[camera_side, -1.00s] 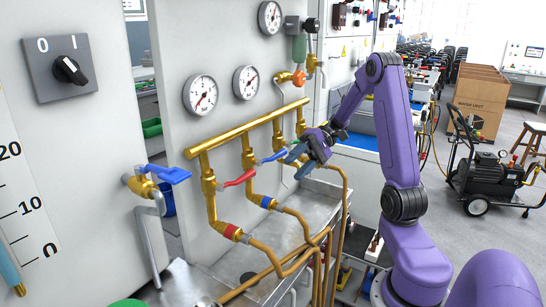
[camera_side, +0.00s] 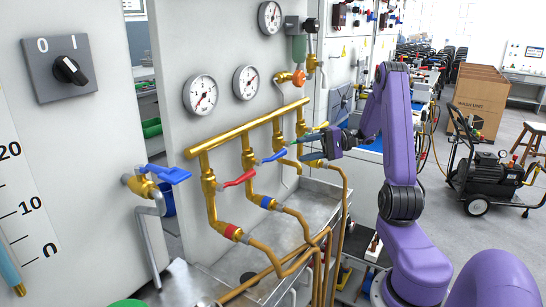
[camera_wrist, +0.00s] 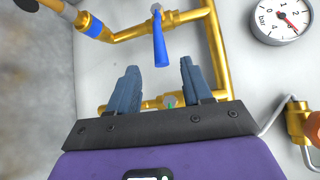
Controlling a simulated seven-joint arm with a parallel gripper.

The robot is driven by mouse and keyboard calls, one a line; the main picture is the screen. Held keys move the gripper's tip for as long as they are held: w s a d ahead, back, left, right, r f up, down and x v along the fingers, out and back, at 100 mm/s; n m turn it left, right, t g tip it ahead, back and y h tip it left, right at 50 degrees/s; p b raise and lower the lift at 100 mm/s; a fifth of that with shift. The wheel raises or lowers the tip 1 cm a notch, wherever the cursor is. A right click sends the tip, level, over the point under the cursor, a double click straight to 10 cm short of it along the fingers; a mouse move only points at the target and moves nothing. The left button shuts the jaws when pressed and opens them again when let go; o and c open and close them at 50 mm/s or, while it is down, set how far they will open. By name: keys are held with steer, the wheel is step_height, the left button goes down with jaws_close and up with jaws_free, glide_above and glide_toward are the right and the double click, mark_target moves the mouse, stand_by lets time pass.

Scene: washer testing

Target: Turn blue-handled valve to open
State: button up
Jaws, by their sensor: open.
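The blue-handled valve (camera_side: 273,156) sits on the middle branch of the brass manifold (camera_side: 238,132) in the side view, its handle slanting toward my gripper. My gripper (camera_side: 303,147) is open and level, just right of that handle, fingers pointing left. In the wrist view, the blue handle (camera_wrist: 159,42) hangs roughly upright, ahead of and centred between my open fingers (camera_wrist: 158,68). The fingers look empty.
A red-handled valve (camera_side: 240,179) is left of the blue one. Another blue handle (camera_side: 168,174) is on the left panel. Gauges (camera_side: 200,95) are above the manifold. A metal tray (camera_side: 318,196) lies below.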

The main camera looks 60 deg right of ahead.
mark_target(273, 157)
steer(key=x, duration=1)
steer(key=shift+w+a, duration=0.2)
steer(key=shift+a, duration=0.15)
jaws_close()
